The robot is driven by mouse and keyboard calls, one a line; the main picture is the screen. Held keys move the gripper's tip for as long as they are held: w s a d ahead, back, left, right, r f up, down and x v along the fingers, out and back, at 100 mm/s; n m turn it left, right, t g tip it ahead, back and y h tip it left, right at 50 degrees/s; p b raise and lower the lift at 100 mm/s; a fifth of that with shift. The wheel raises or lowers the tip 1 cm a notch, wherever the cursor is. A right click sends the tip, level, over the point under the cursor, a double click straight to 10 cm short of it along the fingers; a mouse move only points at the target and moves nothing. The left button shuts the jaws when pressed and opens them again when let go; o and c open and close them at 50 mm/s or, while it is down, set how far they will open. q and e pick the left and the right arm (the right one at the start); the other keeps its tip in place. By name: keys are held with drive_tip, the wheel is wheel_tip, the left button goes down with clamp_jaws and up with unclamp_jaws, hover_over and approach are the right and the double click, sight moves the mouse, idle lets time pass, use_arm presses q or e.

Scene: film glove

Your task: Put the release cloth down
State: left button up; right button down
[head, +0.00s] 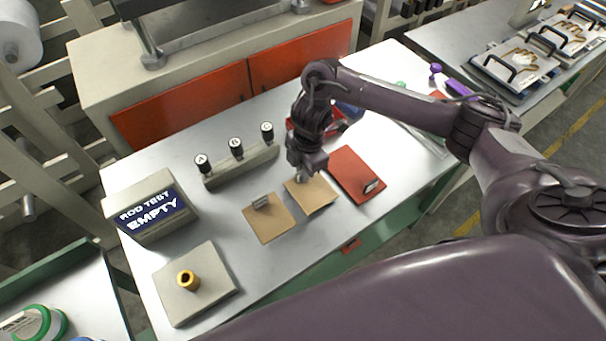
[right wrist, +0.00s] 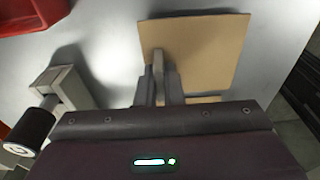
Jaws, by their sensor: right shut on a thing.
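A tan square cloth (head: 318,194) with an upright grip tab is at my right gripper (head: 303,178), over the middle of the metal table. The right gripper is shut on that tab; the cloth also shows in the right wrist view (right wrist: 215,50), spread flat beyond the fingers (right wrist: 158,88). I cannot tell whether it touches the table. A second tan square (head: 268,222) with a grey clip lies just to its left. A red-orange square (head: 350,168) with a clip lies to its right. My left gripper is not in view.
A rack (head: 240,163) with black knobs stands behind left. A display box (head: 150,208) reads "ROD TEST EMPTY". A grey block (head: 205,300) with a brass fitting (head: 187,280) sits front left. A red tray (right wrist: 30,15) lies near the gripper. Bare metal surrounds the squares.

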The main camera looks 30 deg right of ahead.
drive_tip(key=shift+f, duration=0.55)
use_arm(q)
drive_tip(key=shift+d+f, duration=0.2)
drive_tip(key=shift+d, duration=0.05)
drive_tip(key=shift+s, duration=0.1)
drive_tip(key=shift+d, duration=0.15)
use_arm(e)
drive_tip(key=shift+f, duration=0.2)
drive_tip(key=c, duration=1.6)
unclamp_jaws()
drive_tip(key=shift+o, duration=0.2)
